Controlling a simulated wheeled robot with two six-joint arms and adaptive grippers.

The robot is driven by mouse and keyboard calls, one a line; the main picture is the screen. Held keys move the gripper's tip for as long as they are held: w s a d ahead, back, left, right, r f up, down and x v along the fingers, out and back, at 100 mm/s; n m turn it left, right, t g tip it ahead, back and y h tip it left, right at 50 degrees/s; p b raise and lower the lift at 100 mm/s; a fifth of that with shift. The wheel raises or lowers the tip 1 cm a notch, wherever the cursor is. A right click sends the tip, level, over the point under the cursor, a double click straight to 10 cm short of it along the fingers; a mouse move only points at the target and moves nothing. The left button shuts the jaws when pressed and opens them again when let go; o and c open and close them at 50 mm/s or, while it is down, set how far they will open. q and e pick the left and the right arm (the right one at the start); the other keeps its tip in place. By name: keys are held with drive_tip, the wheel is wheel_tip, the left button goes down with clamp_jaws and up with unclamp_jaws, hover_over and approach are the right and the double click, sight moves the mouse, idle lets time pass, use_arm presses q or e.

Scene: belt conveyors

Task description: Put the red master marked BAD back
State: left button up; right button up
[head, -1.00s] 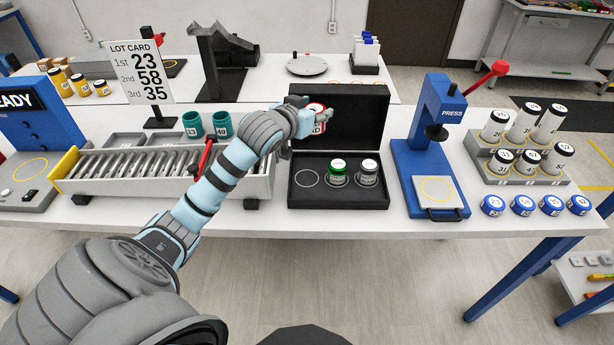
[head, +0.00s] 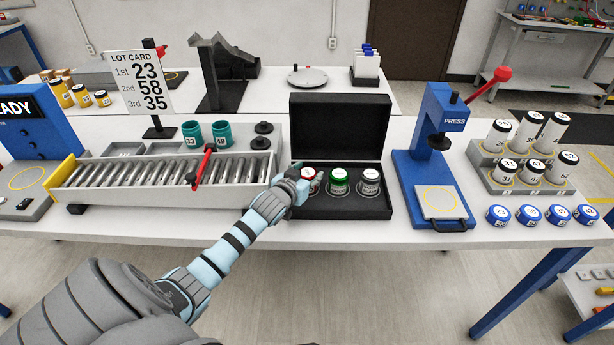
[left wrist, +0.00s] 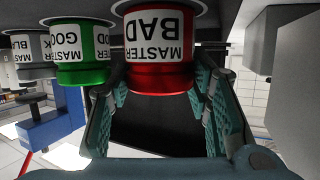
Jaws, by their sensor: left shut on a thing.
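The red master marked BAD (head: 309,178) stands in the left place of the black case (head: 341,207), partly hidden by my left gripper in the head view. In the left wrist view the red master (left wrist: 161,50) sits between the fingers, its label upside down in the picture. My left gripper (head: 297,186) is shut on it from the left front. The green master marked GOOD (head: 339,181) stands in the middle place and a grey master (head: 370,182) in the right place. Whether the red master's base rests fully in its place is hidden. My right gripper is not in view.
The case's open lid (head: 340,127) stands up behind the masters. A roller conveyor (head: 165,175) with a red lever (head: 203,166) lies to the left. A blue press (head: 432,160) stands close on the right, beside a stepped rack (head: 520,178) of white cylinders.

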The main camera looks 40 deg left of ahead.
use_arm(q)
drive_tip(key=o, duration=1.2)
drive_tip(key=shift+o, duration=0.2)
drive_tip(key=shift+s, duration=0.1)
drive_tip(key=p+v, duration=0.2)
drive_tip(key=v, duration=1)
drive_tip(key=shift+r, duration=0.1)
